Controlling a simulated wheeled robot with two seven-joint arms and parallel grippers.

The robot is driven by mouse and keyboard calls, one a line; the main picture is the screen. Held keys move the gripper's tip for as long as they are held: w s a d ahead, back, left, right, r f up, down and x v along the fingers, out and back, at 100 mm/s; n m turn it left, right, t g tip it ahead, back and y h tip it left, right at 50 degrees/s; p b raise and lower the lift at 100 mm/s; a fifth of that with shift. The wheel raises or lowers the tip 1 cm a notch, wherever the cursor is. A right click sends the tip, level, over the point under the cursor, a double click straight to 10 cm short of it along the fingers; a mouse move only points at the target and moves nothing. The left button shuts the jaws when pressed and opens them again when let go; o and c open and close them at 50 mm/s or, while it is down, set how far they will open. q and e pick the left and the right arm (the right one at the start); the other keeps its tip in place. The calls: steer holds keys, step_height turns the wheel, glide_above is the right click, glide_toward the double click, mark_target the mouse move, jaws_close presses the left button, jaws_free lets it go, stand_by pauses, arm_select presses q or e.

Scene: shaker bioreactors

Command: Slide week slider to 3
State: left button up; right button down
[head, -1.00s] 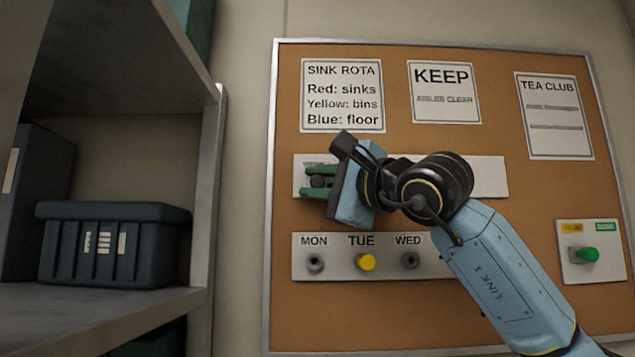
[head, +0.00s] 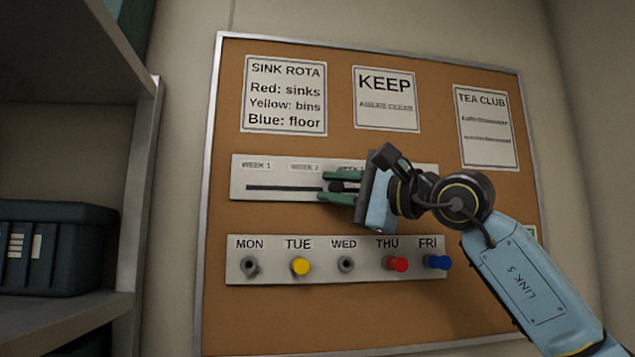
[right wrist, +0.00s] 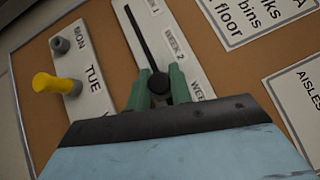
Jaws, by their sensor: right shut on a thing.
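The week slider panel (head: 240,193) is a pale plate on the cork board with a dark horizontal slot. Labels WEEK 1 (head: 256,166), WEEK 2 (head: 304,167) and a partly hidden third one (head: 350,168) run above the slot. The dark round slider knob (head: 336,187) is past WEEK 2, near the left part of the third label. My right gripper (head: 324,187) has its green fingers shut on the knob, one above and one below. The right wrist view shows the knob (right wrist: 159,84) between the fingers. The slot's right part is hidden by my gripper. My left gripper is not in view.
Below is a day panel (head: 270,274) with pegs: yellow (head: 301,266) at TUE, red (head: 398,264) at THU, blue (head: 438,262) at FRI. Paper notices (head: 286,95) hang above. A shelf with a dark bin (head: 60,248) stands at left.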

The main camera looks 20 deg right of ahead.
steer(key=shift+s+d, duration=0.2)
steer(key=shift+d, duration=1.55)
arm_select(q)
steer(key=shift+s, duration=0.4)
arm_select(e)
steer(key=c, duration=1.3)
jaws_free()
steer(key=shift+o, duration=0.2)
steer(key=b, duration=0.5)
glide_toward(357, 188)
steer(key=s+f, duration=0.1)
steer(key=s, duration=0.5)
arm_select(q)
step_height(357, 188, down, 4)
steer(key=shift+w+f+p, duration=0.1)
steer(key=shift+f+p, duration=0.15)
steer(key=shift+p, duration=0.05)
arm_select(e)
steer(key=shift+d, duration=0.3)
